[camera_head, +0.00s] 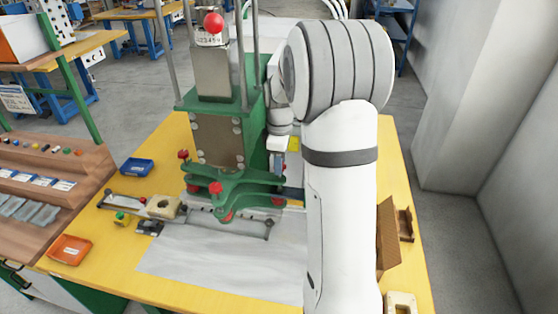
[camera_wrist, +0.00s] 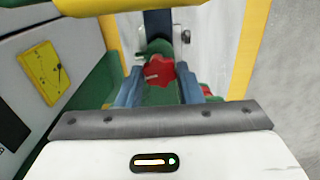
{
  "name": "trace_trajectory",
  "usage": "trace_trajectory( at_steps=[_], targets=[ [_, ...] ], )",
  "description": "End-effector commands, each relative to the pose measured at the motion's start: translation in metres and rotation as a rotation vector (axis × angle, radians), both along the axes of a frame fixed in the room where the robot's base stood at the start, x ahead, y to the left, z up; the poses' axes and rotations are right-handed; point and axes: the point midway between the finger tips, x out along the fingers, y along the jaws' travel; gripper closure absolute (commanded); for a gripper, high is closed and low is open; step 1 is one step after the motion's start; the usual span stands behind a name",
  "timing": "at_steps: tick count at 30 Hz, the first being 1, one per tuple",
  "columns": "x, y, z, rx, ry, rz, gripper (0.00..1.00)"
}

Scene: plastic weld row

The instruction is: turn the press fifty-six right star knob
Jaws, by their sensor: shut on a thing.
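The green press (camera_head: 255,125) stands on the yellow table, with several red knobs around its lower part. In the wrist view a red star knob (camera_wrist: 160,72) sits between the two blue-grey fingers of my gripper (camera_wrist: 160,80), which is shut on it. A green part of the press shows right behind the knob. In the head view my white arm covers the right side of the press, and the gripped knob cannot be made out there. Part of another red piece (camera_wrist: 207,90) shows just right of the fingers.
A blue tray (camera_head: 137,167) and an orange tray (camera_head: 70,249) lie on the left of the table (camera_head: 205,296). A brown cardboard box (camera_head: 388,240) is right of my arm. A grey sheet (camera_head: 200,262) lies in front of the press. A wall stands on the far right.

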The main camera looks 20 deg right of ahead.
Motion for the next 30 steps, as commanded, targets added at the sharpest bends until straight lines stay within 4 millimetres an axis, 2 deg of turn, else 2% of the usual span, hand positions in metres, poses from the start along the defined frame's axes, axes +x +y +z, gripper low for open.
trace_trajectory(
  at_steps=[3,8,17,27,28,30],
  targets=[
    [0.0009,-0.0008,0.001,-0.001,-0.004,0.0,0.9],
    [0.0013,-0.0011,0.0004,-0.003,-0.006,-0.044,0.9],
    [0.0017,-0.0015,0.0015,-0.002,-0.008,-0.262,0.9],
    [0.0019,-0.0019,0.0026,-0.002,-0.008,-0.281,0.9],
    [0.0019,-0.0019,0.0027,-0.002,-0.01,-0.281,0.65],
    [0.0017,-0.0019,0.0025,-0.002,-0.008,-0.281,0.59]
  ],
)
